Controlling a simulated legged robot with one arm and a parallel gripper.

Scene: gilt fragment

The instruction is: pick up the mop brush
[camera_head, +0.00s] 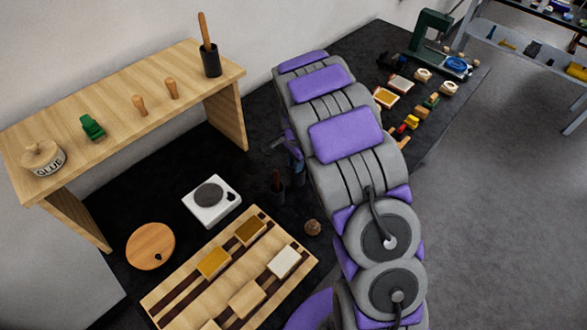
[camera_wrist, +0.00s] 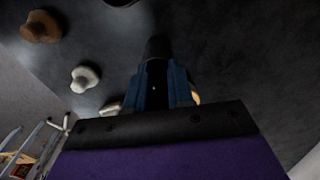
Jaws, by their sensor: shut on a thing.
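My gripper (camera_wrist: 156,85) shows in the wrist view with its blue fingers close together. Pale and tan ends of a thing, which I take to be the mop brush (camera_wrist: 195,97), show on both sides of the fingers. The fingers hide its middle, so its full shape cannot be told. In the head view my gripper (camera_head: 296,163) is mostly hidden behind my grey and purple arm, and what it holds cannot be made out there.
A dark cup (camera_head: 277,189) with a handle in it stands close to my gripper. A wooden shelf (camera_head: 120,98) is behind. A white scale (camera_head: 211,201), round wooden board (camera_head: 151,247) and striped board (camera_head: 190,290) lie left. Small items and a green press (camera_head: 430,32) are right.

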